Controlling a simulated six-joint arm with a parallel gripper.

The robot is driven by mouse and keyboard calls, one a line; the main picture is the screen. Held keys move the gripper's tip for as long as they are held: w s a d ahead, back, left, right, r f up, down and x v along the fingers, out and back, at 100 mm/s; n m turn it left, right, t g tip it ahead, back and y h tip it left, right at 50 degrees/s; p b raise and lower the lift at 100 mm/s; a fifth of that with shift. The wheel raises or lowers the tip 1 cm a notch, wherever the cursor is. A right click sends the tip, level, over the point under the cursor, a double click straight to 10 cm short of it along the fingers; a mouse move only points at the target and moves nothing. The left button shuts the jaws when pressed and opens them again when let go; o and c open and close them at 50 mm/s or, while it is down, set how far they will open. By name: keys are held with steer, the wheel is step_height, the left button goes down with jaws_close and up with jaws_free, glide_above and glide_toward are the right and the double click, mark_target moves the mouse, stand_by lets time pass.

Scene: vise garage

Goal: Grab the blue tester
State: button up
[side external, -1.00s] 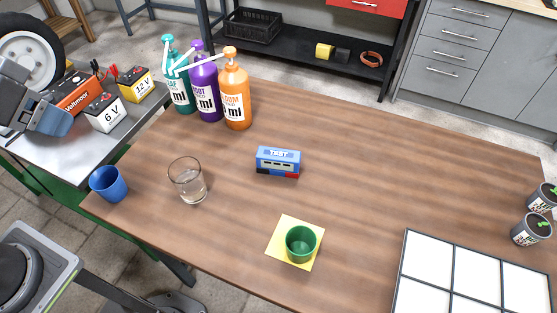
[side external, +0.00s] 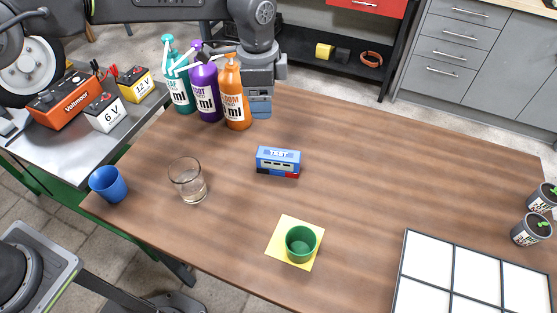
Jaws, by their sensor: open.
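The blue tester (side external: 278,161) is a small box with a white "TEST" label on top and a dark and red lower edge. It lies on the wooden table (side external: 370,185) a little behind the middle. My gripper (side external: 261,107) points down just right of the orange bottle, behind the tester and apart from it. It is open, with nothing seen in it; its fingertips are small and hard to make out.
Teal, purple and orange pump bottles (side external: 236,95) stand close left of my gripper. A clear glass (side external: 188,180), a blue cup (side external: 108,184) and a green cup (side external: 301,243) on a yellow square stand nearer. A white-panelled tray (side external: 425,268) lies front right. The table right of the tester is clear.

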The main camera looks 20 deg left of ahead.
steer(key=m, duration=0.2)
glide_above(278, 154)
step_height(278, 154, down, 5)
steer(key=shift+g, duration=0.3)
steer(key=f, duration=0.7)
steer(key=shift+w+d+f, duration=0.25)
steer(key=shift+f, duration=0.15)
steer(key=shift+s+a+f, duration=0.1)
steer(key=shift+f, duration=1.4)
steer(key=shift+s+a+f, duration=0.1)
steer(key=shift+f, duration=1.35)
steer(key=shift+f, duration=0.25)
steer(key=shift+c, duration=0.4)
